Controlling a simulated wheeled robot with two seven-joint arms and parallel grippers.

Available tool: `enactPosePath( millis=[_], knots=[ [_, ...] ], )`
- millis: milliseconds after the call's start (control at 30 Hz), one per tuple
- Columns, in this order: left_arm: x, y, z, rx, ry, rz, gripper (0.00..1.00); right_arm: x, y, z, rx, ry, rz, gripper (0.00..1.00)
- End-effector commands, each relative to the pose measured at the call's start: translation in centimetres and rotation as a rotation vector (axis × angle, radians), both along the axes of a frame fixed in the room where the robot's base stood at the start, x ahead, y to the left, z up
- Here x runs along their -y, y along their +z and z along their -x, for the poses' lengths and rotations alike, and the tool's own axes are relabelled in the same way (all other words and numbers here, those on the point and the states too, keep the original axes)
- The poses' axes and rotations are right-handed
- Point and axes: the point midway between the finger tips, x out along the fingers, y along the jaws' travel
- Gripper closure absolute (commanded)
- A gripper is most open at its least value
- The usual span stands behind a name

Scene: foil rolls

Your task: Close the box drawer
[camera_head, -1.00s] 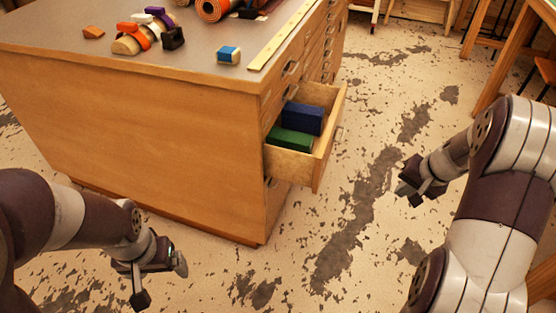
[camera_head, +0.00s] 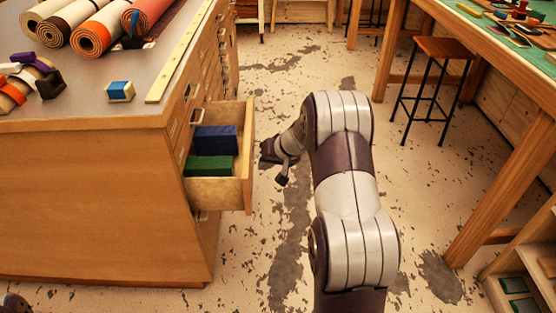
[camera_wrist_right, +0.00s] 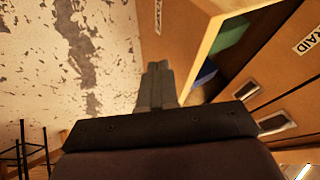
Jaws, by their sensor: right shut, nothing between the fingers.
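The wooden drawer (camera_head: 249,165) is pulled out from the side of the large wooden cabinet (camera_head: 100,200). It holds a blue block (camera_head: 216,139) and a green block (camera_head: 209,166). My right gripper (camera_head: 275,165) is just right of the drawer front, at about its height, with a narrow gap showing in the head view. In the right wrist view, its fingers (camera_wrist_right: 157,85) are shut and empty, and the drawer front (camera_wrist_right: 185,35) lies just beyond them. Touch cannot be told there. My left gripper is out of view.
Rolled mats (camera_head: 95,35) and small blocks lie on the cabinet top. A stool (camera_head: 440,75) and a workbench (camera_head: 510,50) stand on the right. Worn floor (camera_head: 290,90) lies open between cabinet and bench.

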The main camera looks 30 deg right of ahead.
Motion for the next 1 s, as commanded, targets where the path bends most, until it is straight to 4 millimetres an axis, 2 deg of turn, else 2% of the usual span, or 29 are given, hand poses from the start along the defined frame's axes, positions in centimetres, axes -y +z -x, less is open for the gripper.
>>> enactPosePath(
  millis=[200,567,667,833,1000],
  knots=[
    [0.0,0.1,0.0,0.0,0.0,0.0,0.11,-1.7,0.1,-1.0,-0.001,0.0,0.0,1.0],
    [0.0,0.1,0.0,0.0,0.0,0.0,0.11,-1.9,0.0,-1.1,-0.002,-0.002,-0.001,1.0],
    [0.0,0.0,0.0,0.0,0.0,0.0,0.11,-2.6,0.0,-1.5,-0.002,0.0,-0.001,1.0],
    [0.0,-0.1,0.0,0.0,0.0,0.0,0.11,-6.4,0.0,-3.8,-0.003,0.006,0.0,1.0],
    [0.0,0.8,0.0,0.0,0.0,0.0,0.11,-10.5,0.3,-6.3,-0.004,0.003,-0.002,1.0]
  ],
)
